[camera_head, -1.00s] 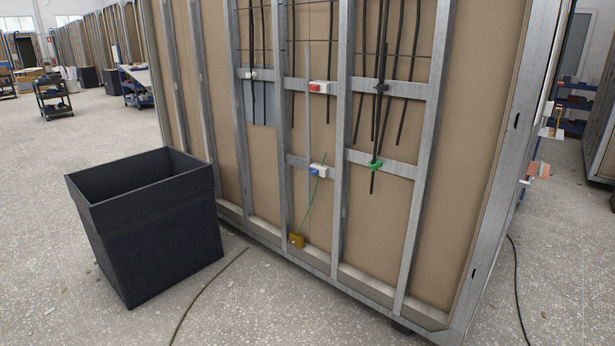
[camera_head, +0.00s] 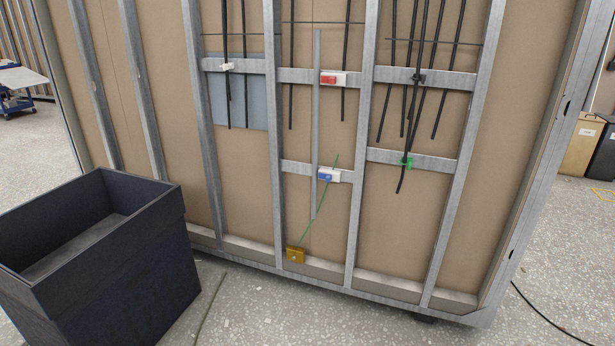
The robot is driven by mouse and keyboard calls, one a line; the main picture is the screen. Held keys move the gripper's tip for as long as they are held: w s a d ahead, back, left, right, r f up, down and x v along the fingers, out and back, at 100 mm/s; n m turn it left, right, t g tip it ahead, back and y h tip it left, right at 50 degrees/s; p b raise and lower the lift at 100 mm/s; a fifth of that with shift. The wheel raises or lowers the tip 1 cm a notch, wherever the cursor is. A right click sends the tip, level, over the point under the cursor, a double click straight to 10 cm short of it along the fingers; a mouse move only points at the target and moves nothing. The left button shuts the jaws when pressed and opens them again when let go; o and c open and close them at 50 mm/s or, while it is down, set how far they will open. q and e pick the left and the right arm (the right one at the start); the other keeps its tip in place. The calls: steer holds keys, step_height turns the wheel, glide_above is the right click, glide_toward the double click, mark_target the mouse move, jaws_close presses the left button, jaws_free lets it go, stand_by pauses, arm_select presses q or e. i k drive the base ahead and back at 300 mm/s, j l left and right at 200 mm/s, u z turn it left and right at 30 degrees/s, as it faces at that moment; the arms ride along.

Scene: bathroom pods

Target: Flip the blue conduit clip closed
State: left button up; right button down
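The blue conduit clip (camera_head: 326,176) is on the lower cross rail of the wall frame, at the middle of the head view. It has a white part at its right side. A grey conduit (camera_head: 316,110) runs down vertically just left of it, and a thin green wire (camera_head: 313,222) passes by it. Whether the clip's flap is open or how far is too small to tell. Neither of my grippers is in view.
A red and white clip (camera_head: 330,79), a white clip (camera_head: 227,67), a black clip (camera_head: 419,77) and a green clip (camera_head: 408,162) sit on other rails. A yellow box (camera_head: 296,255) is low on the frame. A large dark bin (camera_head: 120,265) stands at front left.

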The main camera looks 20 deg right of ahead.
mark_target(328, 177)
steer(key=i+j, duration=0.15)
steer(key=i, duration=0.4)
steer(key=i+j+z, duration=0.1)
steer(key=i, duration=0.5)
